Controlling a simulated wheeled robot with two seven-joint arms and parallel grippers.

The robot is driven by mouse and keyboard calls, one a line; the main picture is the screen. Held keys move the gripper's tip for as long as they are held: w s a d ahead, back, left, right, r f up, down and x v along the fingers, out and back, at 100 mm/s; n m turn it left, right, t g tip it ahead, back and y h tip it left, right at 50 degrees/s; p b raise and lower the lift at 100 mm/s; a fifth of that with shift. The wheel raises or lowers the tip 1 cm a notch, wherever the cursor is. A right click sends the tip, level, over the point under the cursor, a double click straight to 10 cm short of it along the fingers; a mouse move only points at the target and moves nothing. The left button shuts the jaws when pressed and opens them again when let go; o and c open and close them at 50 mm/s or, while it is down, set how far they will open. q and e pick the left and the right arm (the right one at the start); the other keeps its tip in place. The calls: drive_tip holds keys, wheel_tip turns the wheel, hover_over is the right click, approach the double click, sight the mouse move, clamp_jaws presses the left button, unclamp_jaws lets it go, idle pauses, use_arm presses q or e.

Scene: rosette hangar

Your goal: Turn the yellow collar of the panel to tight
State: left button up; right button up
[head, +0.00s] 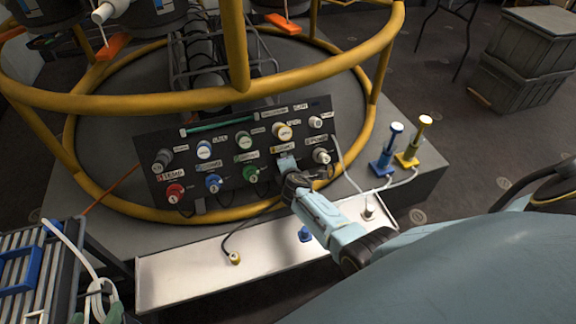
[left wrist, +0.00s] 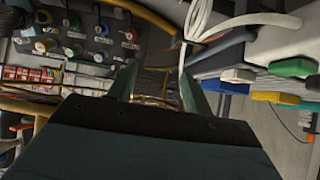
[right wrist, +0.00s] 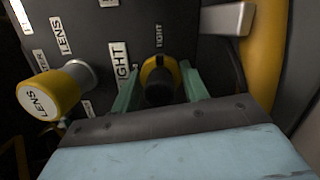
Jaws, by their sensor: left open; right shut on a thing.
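The dark panel (head: 222,168) stands upright inside a yellow ring frame, with two rows of coloured connectors. The yellow collar (right wrist: 171,68) sits around a dark centre next to a LIGHT label in the right wrist view. My right gripper (right wrist: 160,84) is shut on this collar, one finger on each side. In the head view my right gripper (head: 286,164) covers the collar at the lower row. The collar's marks are not readable. My left gripper (head: 97,312) is low at the left edge of the head view. Its fingers (left wrist: 157,75) are apart and empty.
A yellow LENS plug (right wrist: 50,94) sits beside the collar. A white tray (head: 190,275) below the panel holds loose plugs. Blue (head: 383,165) and yellow (head: 408,157) stands are at the right. A slatted rack (head: 42,285) with white cable is near my left gripper.

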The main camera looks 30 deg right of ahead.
drive_tip(key=o, duration=1)
use_arm(q)
drive_tip(key=shift+w+r, duration=0.1)
drive_tip(key=shift+r, duration=0.05)
drive_tip(key=s+a+f+g+y+p, duration=0.2)
drive_tip(key=s+a+f+g+p, duration=0.1)
drive_tip(key=s+f+g, duration=0.4)
drive_tip(key=s+a+f+y+p, duration=0.1)
drive_tip(key=a+f+p, duration=0.3)
drive_tip(key=f, duration=0.7)
drive_tip(key=shift+s+a+p, duration=0.4)
drive_tip(key=shift+s+a, duration=0.15)
drive_tip(key=shift+a, duration=0.2)
use_arm(e)
drive_tip(key=shift+v, duration=6.7)
drive_tip(key=shift+f, duration=0.1)
